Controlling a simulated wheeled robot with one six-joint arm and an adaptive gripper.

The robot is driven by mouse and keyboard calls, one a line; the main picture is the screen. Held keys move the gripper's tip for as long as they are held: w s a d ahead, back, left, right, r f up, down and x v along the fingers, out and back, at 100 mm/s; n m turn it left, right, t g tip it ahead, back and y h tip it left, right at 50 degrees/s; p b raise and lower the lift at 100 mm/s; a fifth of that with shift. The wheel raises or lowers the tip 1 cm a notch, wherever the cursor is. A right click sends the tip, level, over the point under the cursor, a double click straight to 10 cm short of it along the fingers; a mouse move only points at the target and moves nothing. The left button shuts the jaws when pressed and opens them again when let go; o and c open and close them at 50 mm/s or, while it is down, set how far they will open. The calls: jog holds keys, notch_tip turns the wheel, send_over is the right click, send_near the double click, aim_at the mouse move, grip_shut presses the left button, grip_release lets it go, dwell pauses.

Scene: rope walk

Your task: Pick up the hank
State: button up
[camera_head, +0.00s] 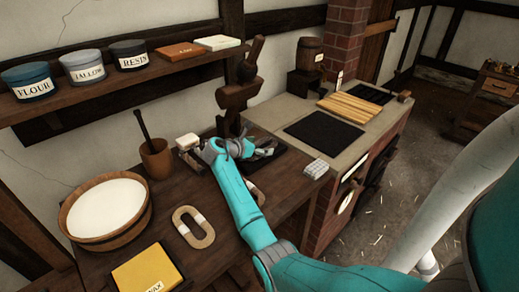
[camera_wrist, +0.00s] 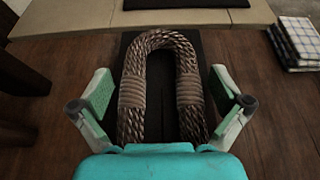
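A dark brown rope hank (camera_wrist: 133,94), bound with paler wraps on both legs, lies as a loop on a dark board (camera_wrist: 162,118) in the wrist view. My gripper (camera_wrist: 162,86) is open, with one finger to the left of the hank and one to the right, both apart from it. The near end of the hank is hidden by my gripper's body. In the head view my gripper (camera_head: 248,149) is over the dark board (camera_head: 285,165) on the bench and largely hides the hank there.
A pale banded hank (camera_head: 182,233) lies nearer on the bench (camera_head: 225,240), beside a white-filled tub (camera_head: 75,225) and yellow block (camera_head: 145,272). A folded checked cloth (camera_head: 316,169) lies right of the board. A brown cup (camera_head: 155,163) stands left. A brick stove (camera_head: 335,190) adjoins.

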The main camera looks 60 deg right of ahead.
jog(key=c, duration=1.1)
notch_tip(320, 180, up, 10)
